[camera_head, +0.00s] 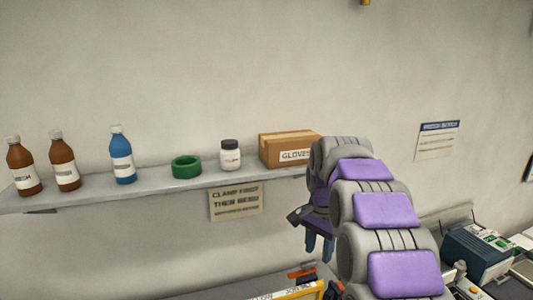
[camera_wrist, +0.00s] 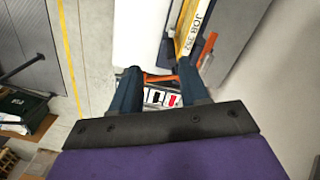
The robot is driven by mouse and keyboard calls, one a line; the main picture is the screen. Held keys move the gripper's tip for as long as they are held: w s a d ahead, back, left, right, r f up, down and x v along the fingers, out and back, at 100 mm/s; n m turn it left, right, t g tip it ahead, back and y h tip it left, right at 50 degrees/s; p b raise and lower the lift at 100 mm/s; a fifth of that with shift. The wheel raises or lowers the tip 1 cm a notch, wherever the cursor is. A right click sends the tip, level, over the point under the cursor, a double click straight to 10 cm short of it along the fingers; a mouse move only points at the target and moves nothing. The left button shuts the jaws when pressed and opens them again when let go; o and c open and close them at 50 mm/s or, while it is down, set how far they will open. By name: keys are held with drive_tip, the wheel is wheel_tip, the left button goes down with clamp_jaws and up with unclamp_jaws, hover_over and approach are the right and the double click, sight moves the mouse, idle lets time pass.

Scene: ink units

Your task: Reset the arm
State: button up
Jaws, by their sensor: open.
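My arm, grey with purple pads, reaches up and forward at the right of the head view. My gripper (camera_head: 320,246) hangs from its far end, below the right end of the shelf, with blue fingers pointing down. In the wrist view, my gripper (camera_wrist: 158,84) shows two dark blue fingers spread apart. No object is held between them. Beyond the fingers lie an orange-handled item and a yellow-edged board (camera_wrist: 190,30) with printed text.
A wall shelf (camera_head: 110,187) holds brown bottles (camera_head: 64,165), a blue bottle (camera_head: 122,160), a green ring (camera_head: 186,167), a white jar (camera_head: 230,157) and a gloves box (camera_head: 285,150). A teal machine (camera_head: 478,252) stands lower right. The wall above the shelf is clear.

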drive_tip(key=s+f+n+b, duration=0.3)
drive_tip(key=s+f+b, duration=0.2)
drive_tip(key=s, duration=0.8)
drive_tip(key=s+f+n+b, duration=0.3)
drive_tip(key=s+f+b, duration=0.1)
drive_tip(key=s+f, duration=0.6)
drive_tip(key=s+f+n+g+b, duration=0.1)
drive_tip(key=s+f+n+b, duration=0.2)
drive_tip(key=s, duration=1.4)
wheel_tip(320, 180, down, 5)
drive_tip(key=b, duration=0.2)
drive_tip(key=shift+d+n+b, duration=0.25)
drive_tip(key=shift+n+b, duration=0.05)
drive_tip(key=shift+b, duration=0.05)
